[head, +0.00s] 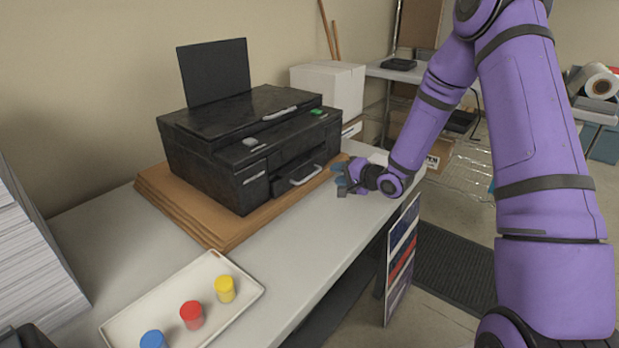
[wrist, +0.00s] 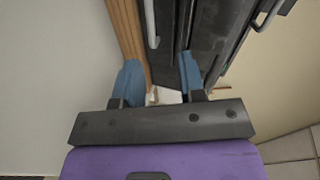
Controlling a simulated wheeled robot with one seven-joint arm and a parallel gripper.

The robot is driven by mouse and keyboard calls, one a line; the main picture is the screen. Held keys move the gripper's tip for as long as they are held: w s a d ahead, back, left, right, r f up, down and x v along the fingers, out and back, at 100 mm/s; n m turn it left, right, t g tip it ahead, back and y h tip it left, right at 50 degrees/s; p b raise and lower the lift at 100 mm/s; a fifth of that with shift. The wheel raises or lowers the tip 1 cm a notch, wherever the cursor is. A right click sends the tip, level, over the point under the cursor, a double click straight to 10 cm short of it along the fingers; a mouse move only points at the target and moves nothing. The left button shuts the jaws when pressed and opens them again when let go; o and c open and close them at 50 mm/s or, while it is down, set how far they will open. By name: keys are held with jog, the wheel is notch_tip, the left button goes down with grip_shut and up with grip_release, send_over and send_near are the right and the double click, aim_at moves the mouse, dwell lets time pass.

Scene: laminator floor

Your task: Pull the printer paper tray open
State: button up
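The black printer (head: 245,145) stands on a brown wooden board on the table. The printer (wrist: 215,30) fills the upper right of the wrist view.
A white tray (head: 247,275) with blue, red and yellow jars lies at the table's front left. A paper stack (head: 30,250) stands at the left. A white box (head: 328,88) is behind the printer. The table (head: 295,235) in front of the printer is clear. A panel (head: 402,260) stands by the table edge.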

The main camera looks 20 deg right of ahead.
aim_at(310, 177)
jog(key=shift+m+t+y, duration=0.3)
jog(key=shift+m+y, duration=0.3)
jog(key=shift+y, duration=0.1)
jog(key=f+x, duration=0.1)
jog(key=x, duration=0.6)
jog(key=f+x, duration=0.1)
jog(key=x, duration=0.3)
jog(key=shift+s+a+f, duration=0.15)
jog(key=shift+a+f, duration=0.1)
jog(key=shift+f, duration=0.1)
grip_shut()
